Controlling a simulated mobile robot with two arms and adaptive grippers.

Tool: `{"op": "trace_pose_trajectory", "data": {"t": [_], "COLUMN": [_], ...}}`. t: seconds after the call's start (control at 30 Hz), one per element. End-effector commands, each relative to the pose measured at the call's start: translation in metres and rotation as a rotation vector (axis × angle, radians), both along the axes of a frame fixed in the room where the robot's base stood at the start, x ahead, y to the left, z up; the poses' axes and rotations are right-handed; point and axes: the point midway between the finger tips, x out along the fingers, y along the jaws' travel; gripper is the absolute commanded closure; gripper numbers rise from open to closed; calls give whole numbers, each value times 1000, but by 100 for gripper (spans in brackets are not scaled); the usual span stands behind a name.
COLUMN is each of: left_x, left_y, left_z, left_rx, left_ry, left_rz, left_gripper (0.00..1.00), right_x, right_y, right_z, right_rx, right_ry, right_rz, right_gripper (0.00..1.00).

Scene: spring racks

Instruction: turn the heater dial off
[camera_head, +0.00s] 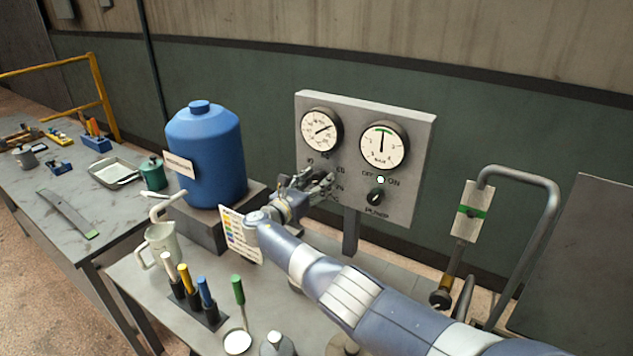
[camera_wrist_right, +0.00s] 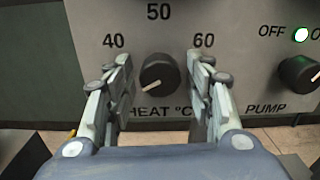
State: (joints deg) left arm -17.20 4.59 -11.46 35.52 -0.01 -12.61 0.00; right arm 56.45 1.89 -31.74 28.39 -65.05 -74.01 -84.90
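The heater dial (camera_wrist_right: 160,75) is a round black knob on the grey panel (camera_head: 412,200), above the print "HEAT °C" and among the numbers 40, 50 and 60. Its pale mark shows at the lower left of the knob in the right wrist view. My right gripper (camera_wrist_right: 160,72) is open, one finger on each side of the dial, with a visible gap on both sides. In the head view my right gripper (camera_head: 322,184) is at the panel's lower left and hides the dial. My left gripper is not in view.
The black pump knob (camera_head: 376,197) and a lit lamp (camera_head: 380,179) sit right of the heater dial. Two gauges are above. A blue tank (camera_head: 206,155) stands left of my arm. A bent grey pipe (camera_head: 552,205) stands to the right.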

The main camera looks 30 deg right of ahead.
Motion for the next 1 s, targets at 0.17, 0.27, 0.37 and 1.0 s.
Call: {"op": "trace_pose_trajectory", "data": {"t": [0.17, 0.27, 0.37, 1.0], "left_x": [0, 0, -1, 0], "left_y": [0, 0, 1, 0], "left_z": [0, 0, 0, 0], "left_rx": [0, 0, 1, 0], "left_ry": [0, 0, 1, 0], "left_rz": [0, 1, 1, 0], "left_gripper": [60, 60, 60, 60], "right_x": [0, 0, 0, -50], "right_y": [0, 0, 2, 91], "right_z": [1, 2, 1, 1], "right_rx": [-1, -1, 0, 2], "right_ry": [-3, -3, -4, -3], "right_rz": [0, 0, 1, 2], "right_gripper": [45, 45, 45, 45]}}
